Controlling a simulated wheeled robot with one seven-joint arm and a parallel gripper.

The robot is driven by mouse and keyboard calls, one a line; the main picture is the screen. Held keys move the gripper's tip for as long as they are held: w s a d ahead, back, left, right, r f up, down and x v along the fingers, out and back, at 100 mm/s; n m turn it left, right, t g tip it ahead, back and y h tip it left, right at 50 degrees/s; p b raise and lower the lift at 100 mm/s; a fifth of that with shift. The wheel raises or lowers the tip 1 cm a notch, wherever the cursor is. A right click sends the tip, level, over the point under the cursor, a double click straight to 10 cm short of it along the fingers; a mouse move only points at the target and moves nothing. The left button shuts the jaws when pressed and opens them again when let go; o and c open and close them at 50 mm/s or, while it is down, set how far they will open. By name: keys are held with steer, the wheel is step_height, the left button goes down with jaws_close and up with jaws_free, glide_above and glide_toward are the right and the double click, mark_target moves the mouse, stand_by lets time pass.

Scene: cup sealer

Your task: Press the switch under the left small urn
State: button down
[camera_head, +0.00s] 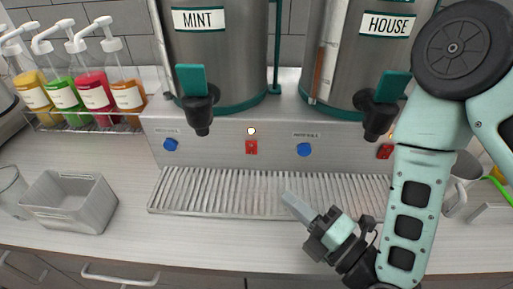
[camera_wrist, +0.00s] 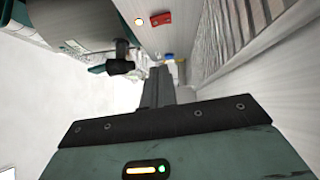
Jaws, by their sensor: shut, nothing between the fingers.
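The left urn (camera_head: 218,60), steel with a MINT label and a black tap with a teal lever, stands at the top middle. On the panel below it are a red switch (camera_head: 251,147), with a lit lamp above it, and a blue knob (camera_head: 170,144). My gripper (camera_head: 287,198) is shut and empty, low over the drip grate, right of and nearer than that switch, apart from the panel. In the wrist view, my shut fingers (camera_wrist: 158,88) point toward the panel. A red switch (camera_wrist: 160,18) and a lamp show there; I cannot tell which urn they belong to.
The HOUSE urn (camera_head: 365,60) stands to the right, with a blue knob (camera_head: 304,149) and another red switch (camera_head: 385,151) below. A slatted drip grate (camera_head: 215,190) lies before the panel. Syrup bottles (camera_head: 90,90) and a grey bin (camera_head: 70,200) are left. A mug (camera_head: 462,180) is right.

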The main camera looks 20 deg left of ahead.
mark_target(247, 145)
steer(key=shift+a, duration=0.1)
steer(key=shift+b+x, duration=1.1)
steer(key=shift+x, duration=0.15)
steer(key=shift+w+a+f+b, duration=0.15)
steer(key=shift+f+b, duration=0.1)
steer(key=shift+b, duration=0.45)
steer(key=a+b, duration=0.1)
steer(key=b, duration=0.2)
steer(key=shift+w, duration=0.35)
steer(key=b, duration=0.3)
steer(key=shift+w+a+r, duration=0.1)
steer(key=shift+a+r, duration=0.05)
steer(key=shift+a, duration=0.1)
steer(key=shift+w+a+r, duration=0.15)
steer(key=shift+a+r, duration=0.05)
steer(key=x, duration=0.1)
steer(key=p+x, duration=0.1)
steer(key=x, duration=0.1)
steer(key=p+x, duration=0.1)
steer(key=shift+w+a+r, duration=0.15)
steer(key=shift+a+r, duration=0.15)
steer(key=w, duration=0.1)
steer(key=w+p, duration=0.1)
steer(key=w, duration=0.1)
steer(key=shift+a+r, duration=0.1)
steer(key=shift+a, duration=0.25)
steer(key=shift+w+a, duration=0.1)
steer(key=shift+w, duration=0.3)
